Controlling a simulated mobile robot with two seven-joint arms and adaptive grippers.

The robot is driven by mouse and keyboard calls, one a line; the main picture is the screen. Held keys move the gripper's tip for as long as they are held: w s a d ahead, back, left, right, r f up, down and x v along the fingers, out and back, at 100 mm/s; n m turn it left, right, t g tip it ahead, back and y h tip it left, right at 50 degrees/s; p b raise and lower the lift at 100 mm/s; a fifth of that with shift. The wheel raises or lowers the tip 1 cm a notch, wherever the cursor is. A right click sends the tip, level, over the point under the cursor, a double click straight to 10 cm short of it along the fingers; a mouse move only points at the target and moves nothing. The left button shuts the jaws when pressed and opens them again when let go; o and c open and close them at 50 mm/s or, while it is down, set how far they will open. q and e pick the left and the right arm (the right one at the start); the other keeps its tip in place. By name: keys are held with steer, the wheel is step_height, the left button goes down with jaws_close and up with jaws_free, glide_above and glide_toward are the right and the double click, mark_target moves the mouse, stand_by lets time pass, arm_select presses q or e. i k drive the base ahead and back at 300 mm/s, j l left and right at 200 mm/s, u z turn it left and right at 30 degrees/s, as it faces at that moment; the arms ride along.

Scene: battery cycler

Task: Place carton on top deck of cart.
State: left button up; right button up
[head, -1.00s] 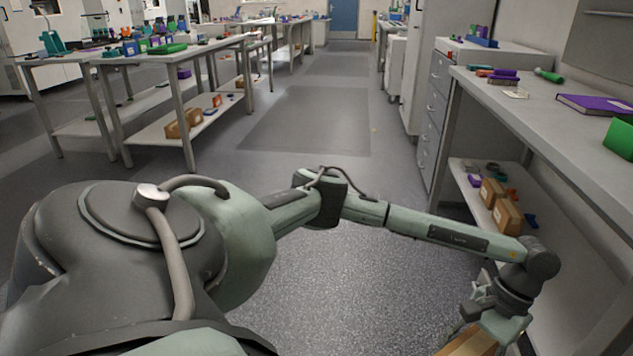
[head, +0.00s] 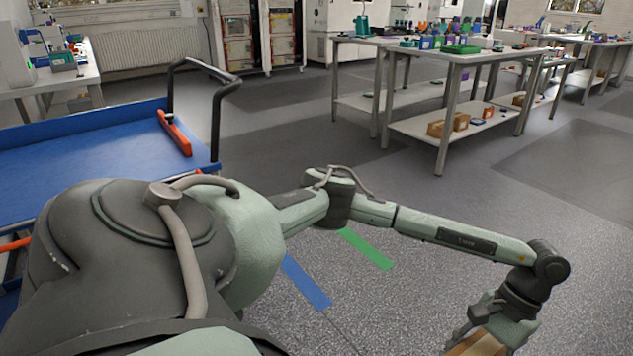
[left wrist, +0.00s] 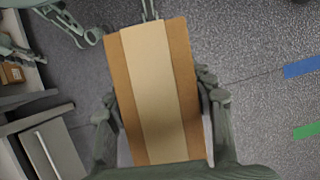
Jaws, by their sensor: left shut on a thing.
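The carton (head: 482,345), a brown box with a pale tape band, shows in part at the bottom right of the head view. It fills the middle of the left wrist view (left wrist: 155,90). My left gripper (head: 490,325) is shut on it, with a finger on each long side, and holds it above the floor. The cart's blue top deck (head: 90,150) is at the left of the head view, partly hidden behind my body, and well apart from the carton. Greenish jointed parts of mine, possibly the right gripper (left wrist: 70,22), show at the upper left of the wrist view; their opening is unclear.
The cart has a dark handle (head: 215,110) and an orange-red bar (head: 175,132) at its right end. Blue (head: 306,283) and green (head: 366,248) strips mark the floor. A laden workbench (head: 455,58) stands at the back right. The floor between is clear.

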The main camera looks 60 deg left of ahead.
mark_target(49, 175)
steer(key=u, duration=1.5)
